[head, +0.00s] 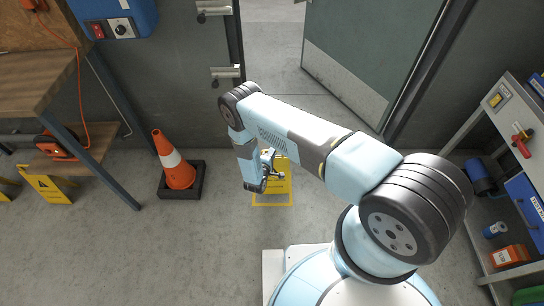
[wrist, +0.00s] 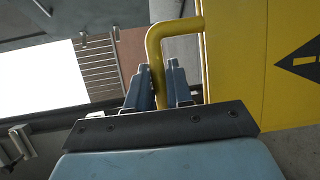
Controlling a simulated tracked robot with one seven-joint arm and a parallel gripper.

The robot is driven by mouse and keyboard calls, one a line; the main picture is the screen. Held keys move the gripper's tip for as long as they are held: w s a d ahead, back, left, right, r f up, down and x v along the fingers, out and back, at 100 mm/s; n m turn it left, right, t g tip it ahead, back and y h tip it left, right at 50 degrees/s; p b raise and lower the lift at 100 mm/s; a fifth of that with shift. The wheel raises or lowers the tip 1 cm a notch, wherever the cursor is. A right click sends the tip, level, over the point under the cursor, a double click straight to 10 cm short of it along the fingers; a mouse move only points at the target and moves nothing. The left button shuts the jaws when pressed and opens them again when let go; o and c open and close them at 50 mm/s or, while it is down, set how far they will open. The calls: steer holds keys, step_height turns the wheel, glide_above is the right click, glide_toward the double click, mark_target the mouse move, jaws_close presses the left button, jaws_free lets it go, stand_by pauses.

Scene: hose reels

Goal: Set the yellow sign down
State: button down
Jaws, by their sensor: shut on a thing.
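The yellow sign (head: 284,185) is in the middle of the head view, beside and partly behind my gripper (head: 271,166). My gripper is shut on its yellow tube handle (wrist: 157,62), which passes between the two fingers in the wrist view (wrist: 159,88). The sign's yellow panel (wrist: 235,50) with a black diamond mark fills the right of that view. A yellow outline (head: 272,205) is painted on the floor at the sign's lower edge. I cannot tell whether the sign touches the floor.
An orange cone (head: 176,163) on a black base stands left of the sign. A wooden bench (head: 40,80) is at the far left, with another yellow sign (head: 47,185) by it. An open door (head: 365,65) is behind; a shelf unit (head: 500,120) stands right. The front-left floor is clear.

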steer(key=f, duration=0.2)
steer(key=shift+w+f, duration=0.4)
steer(key=shift+f, duration=0.5)
steer(key=c, duration=1)
jaws_free()
steer(key=v, duration=1.2)
